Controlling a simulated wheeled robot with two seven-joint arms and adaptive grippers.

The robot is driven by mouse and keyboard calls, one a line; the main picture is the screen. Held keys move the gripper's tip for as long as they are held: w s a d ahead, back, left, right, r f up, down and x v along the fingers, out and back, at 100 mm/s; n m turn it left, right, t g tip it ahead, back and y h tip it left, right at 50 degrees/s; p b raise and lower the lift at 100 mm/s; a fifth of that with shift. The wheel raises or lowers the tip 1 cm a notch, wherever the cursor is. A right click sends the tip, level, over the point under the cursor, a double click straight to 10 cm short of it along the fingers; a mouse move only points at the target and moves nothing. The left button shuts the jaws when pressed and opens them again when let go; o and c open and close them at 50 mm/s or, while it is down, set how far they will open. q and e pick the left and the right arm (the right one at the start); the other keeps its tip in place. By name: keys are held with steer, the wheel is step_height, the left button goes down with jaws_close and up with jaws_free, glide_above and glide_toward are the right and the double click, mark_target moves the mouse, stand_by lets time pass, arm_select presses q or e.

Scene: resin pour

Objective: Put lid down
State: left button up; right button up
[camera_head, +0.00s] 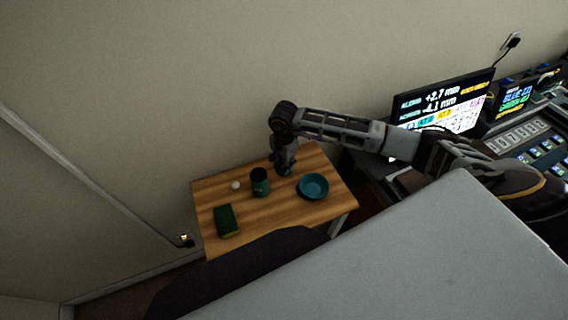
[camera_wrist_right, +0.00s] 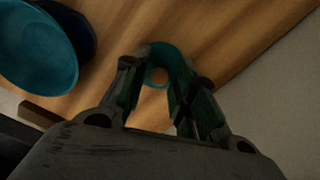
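A dark teal round piece, which looks like the lid (camera_wrist_right: 181,70), sits between the two fingers of my right gripper (camera_wrist_right: 170,75) in the right wrist view. The fingers appear to touch it on both sides. In the head view my right gripper (camera_head: 284,168) points down, low over the back of the wooden table (camera_head: 240,214). Whether the lid touches the table I cannot tell. A dark green cup (camera_head: 260,188) stands upright just left of the gripper, its top dark and seemingly open. My left gripper is not in view.
A teal bowl (camera_head: 313,186) stands right of the cup; it also shows in the right wrist view (camera_wrist_right: 35,45). A small white ball (camera_head: 236,185) lies left of the cup. A green sponge-like block (camera_head: 226,220) lies near the front left. Lit monitors (camera_head: 445,103) stand at the right.

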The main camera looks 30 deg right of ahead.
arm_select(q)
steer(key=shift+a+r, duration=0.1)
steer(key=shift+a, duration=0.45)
arm_select(e)
steer(key=shift+r, duration=0.1)
steer(key=shift+r, duration=0.5)
step_height(320, 180, up, 5)
steer(key=shift+f, duration=0.1)
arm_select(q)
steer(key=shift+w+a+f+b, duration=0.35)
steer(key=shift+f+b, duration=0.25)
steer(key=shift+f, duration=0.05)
arm_select(e)
step_height(320, 180, up, 6)
steer(key=shift+r, duration=0.15)
